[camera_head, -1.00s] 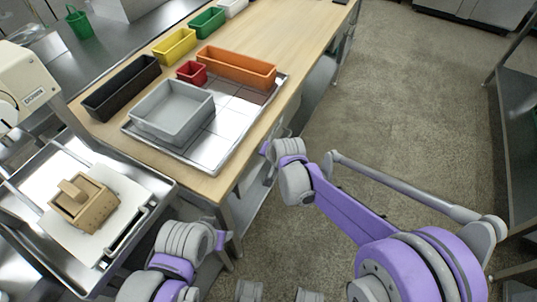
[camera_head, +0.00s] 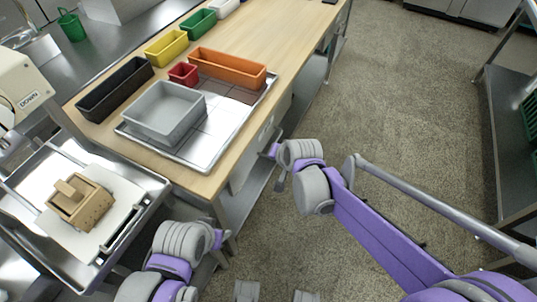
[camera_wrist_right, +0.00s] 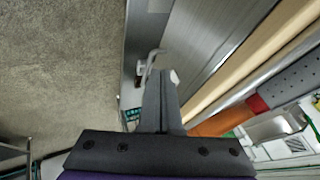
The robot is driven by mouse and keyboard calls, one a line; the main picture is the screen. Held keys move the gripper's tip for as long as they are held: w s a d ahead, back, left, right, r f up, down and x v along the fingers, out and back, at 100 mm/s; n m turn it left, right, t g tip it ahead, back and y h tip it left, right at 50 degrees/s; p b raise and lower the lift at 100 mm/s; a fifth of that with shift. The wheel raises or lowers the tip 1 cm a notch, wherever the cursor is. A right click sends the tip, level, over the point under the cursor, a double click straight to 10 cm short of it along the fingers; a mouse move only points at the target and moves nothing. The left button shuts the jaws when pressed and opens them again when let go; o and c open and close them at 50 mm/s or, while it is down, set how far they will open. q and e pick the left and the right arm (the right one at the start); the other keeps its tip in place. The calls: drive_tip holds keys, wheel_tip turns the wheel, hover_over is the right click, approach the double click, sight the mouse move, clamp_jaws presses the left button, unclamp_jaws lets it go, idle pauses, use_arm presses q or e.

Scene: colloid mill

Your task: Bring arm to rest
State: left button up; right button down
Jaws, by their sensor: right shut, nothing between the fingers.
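My right arm reaches in from the lower right in the head view, its wrist over the floor beside the wooden table (camera_head: 255,85). My right gripper (camera_wrist_right: 160,98) is shut and empty in the right wrist view, its two dark fingers together. The table's edge is to its right there, with floor to its left. My left arm is folded low in the head view, beside the table's front corner. Only a small part near the left wrist's end (camera_head: 219,239) shows, and its fingers cannot be made out.
A metal tray cart (camera_head: 150,185) with a wooden box (camera_head: 80,203) stands left. Open floor (camera_head: 410,130) lies right of the table.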

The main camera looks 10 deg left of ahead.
use_arm(q)
drive_tip(key=shift+r, duration=0.3)
use_arm(e)
drive_tip(key=shift+v, duration=1.3)
use_arm(q)
drive_tip(key=shift+d, duration=0.1)
use_arm(e)
drive_tip(key=shift+d, duration=0.2)
drive_tip(key=s+d+f+n+g+h, duration=0.15)
drive_tip(key=s+d+h, duration=0.25)
drive_tip(key=s+d, duration=2.05)
use_arm(q)
wheel_tip(320, 180, up, 14)
drive_tip(key=w+p, duration=0.2)
drive_tip(key=p, duration=1.1)
drive_tip(key=shift+r+t, duration=0.15)
drive_tip(key=shift+t, duration=0.15)
use_arm(e)
wheel_tip(320, 180, up, 14)
drive_tip(key=w, duration=0.2)
drive_tip(key=shift+w+a+r+t, duration=0.15)
drive_tip(key=shift+w+a+t, duration=0.2)
drive_tip(key=shift+t, duration=0.1)
drive_tip(key=shift+s+n, duration=0.15)
drive_tip(key=shift+n, duration=0.1)
use_arm(q)
drive_tip(key=shift+s, duration=0.15)
use_arm(e)
drive_tip(key=shift+a, duration=0.1)
